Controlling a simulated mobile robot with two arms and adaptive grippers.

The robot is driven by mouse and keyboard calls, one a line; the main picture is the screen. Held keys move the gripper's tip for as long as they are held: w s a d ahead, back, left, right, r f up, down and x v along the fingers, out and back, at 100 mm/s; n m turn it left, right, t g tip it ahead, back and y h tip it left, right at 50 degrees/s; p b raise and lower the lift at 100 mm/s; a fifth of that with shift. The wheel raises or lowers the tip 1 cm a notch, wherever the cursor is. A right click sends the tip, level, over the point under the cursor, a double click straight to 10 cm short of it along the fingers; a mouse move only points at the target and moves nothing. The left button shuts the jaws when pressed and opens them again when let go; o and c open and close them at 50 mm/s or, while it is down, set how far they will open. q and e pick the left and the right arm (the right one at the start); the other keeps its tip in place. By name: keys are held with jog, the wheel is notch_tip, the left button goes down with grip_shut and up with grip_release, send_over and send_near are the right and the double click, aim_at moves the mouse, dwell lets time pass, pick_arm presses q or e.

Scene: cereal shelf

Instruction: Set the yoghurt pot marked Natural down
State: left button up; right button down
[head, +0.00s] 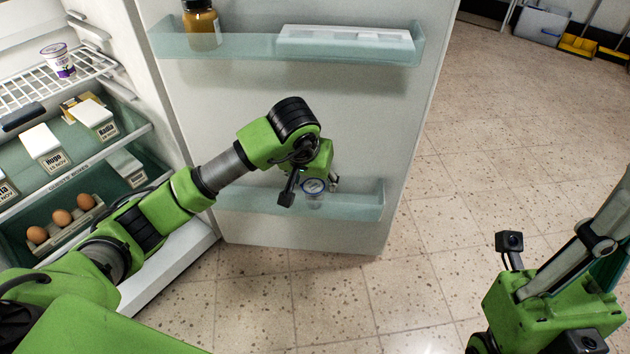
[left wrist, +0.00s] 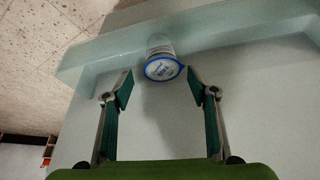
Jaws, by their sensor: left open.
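A small yoghurt pot with a blue-rimmed lid (head: 313,187) stands in the lower shelf of the open fridge door (head: 355,200). It also shows in the left wrist view (left wrist: 161,68). Its lettering is too small to read, so I cannot tell if it is marked Natural. My left gripper (head: 312,186) is open, its fingers spread to either side of the pot and apart from it in the wrist view. A second pot with purple marking (head: 59,61) stands on the wire shelf inside the fridge.
The upper door shelf (head: 250,47) holds an amber jar (head: 202,24) and a white tray (head: 345,44). Inside the fridge are labelled boxes (head: 95,116) and eggs (head: 61,217).

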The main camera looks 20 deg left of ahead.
pick_arm(q)
jog(key=p+v, duration=0.2)
jog(key=v, duration=0.6)
jog(key=shift+r, duration=0.2)
jog(key=shift+s, duration=0.15)
